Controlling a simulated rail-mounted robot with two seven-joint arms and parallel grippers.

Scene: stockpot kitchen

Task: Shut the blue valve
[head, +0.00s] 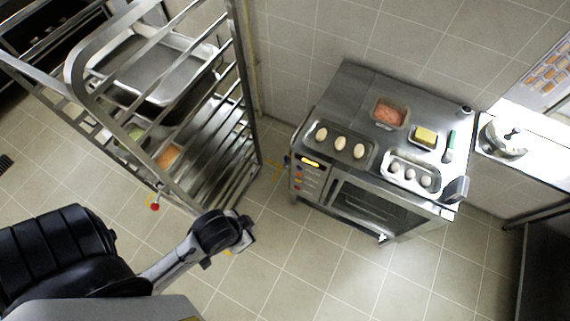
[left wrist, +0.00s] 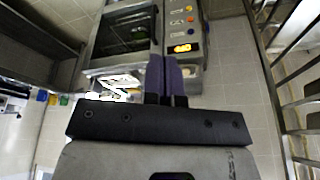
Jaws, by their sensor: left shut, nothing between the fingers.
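My left gripper (head: 248,236) is in front of the oven's left corner and the rack, apart from the valve. In the left wrist view its two fingers (left wrist: 167,75) are together with nothing between them, pointing toward the oven front. My right gripper is in neither view.
The steel oven (head: 375,210) carries trays of eggs and food on top. A tall metal rack (head: 240,90) with trays stands left of it. A red valve handle (head: 154,206) is near the rack's foot. Tiled floor is clear before the oven.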

